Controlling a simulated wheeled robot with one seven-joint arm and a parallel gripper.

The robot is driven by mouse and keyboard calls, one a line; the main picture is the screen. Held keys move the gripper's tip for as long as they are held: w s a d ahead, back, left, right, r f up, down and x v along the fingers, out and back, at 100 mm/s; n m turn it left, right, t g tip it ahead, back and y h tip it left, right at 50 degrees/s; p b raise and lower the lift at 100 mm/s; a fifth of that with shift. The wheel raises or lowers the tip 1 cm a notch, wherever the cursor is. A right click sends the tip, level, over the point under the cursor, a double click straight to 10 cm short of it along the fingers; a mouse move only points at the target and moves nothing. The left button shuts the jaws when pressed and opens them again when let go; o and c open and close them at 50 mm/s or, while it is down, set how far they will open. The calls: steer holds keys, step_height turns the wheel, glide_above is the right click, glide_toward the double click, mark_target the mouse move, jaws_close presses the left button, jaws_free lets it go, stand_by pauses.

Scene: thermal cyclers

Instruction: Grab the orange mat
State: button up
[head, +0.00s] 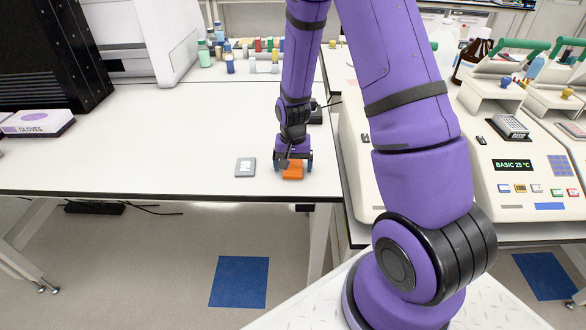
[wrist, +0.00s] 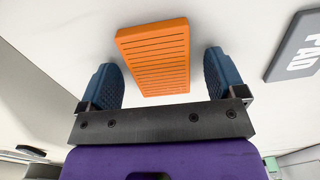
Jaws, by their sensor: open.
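The orange mat (head: 292,174) is a small ribbed block lying on the white table near its front right corner in the head view. In the wrist view the orange mat (wrist: 155,58) lies tilted between and beyond the two blue fingers. My gripper (head: 293,164) is above the mat, pointing down. In the wrist view my gripper (wrist: 163,78) is open and empty, with a gap showing between each finger and the mat. In the head view, my gripper hides part of the mat.
A grey pad (head: 245,167) lies left of the mat; it also shows in the wrist view (wrist: 297,48). A glove box (head: 38,122) sits at far left. Bottles (head: 229,62) stand at the back. A thermal cycler (head: 520,165) stands to the right. The table's middle is clear.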

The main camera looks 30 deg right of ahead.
steer(key=c, duration=1)
steer(key=shift+r, duration=0.15)
